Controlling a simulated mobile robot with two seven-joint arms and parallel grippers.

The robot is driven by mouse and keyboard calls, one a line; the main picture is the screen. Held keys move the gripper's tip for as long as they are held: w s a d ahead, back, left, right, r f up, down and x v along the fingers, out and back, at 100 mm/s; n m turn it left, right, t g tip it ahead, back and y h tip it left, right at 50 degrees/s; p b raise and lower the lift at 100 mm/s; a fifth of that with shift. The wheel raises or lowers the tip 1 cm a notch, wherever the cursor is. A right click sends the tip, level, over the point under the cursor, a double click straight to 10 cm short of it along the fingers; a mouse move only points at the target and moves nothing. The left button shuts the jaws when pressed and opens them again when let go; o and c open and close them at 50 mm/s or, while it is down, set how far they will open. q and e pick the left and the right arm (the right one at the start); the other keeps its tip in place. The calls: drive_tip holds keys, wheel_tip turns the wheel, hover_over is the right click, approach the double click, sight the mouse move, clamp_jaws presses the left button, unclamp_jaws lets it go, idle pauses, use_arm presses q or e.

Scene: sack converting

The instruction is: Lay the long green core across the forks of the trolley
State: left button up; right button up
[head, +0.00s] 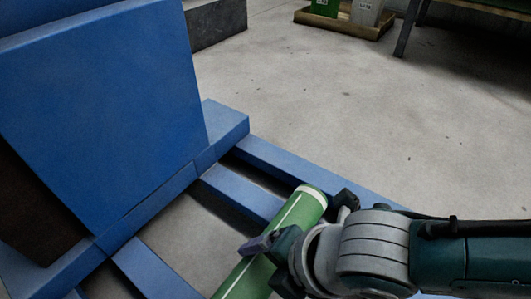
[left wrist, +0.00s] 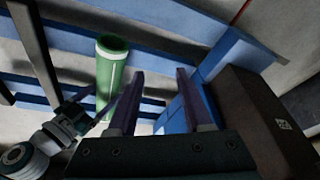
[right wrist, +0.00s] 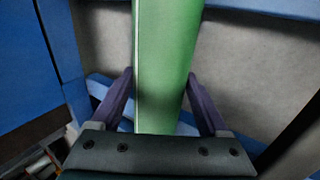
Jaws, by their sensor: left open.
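The green core (head: 308,205), with a white stripe, shows in the head view at the lower middle, over the blue forks (head: 240,190) of the trolley (head: 110,110). My right gripper (head: 290,228) straddles it near one end. In the right wrist view the fingers (right wrist: 160,75) press close on both sides of the core (right wrist: 165,45). In the left wrist view the core (left wrist: 111,70) stands out before the blue forks (left wrist: 175,42); I cannot tell whether it touches them. My left gripper (left wrist: 160,72) is open and empty, to the right of the core there, and out of the head view.
A dark brown box (left wrist: 265,115) with a small label is near the trolley at the right of the left wrist view. In the head view a tray (head: 345,24) with containers lies at the back. The grey floor (head: 350,110) beyond the forks is clear.

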drive_tip(key=o, duration=0.3)
drive_tip(key=shift+o, duration=0.2)
drive_tip(key=p+v, duration=0.9)
drive_tip(key=v, duration=0.1)
drive_tip(key=shift+p, duration=0.4)
drive_tip(key=shift+w, duration=0.1)
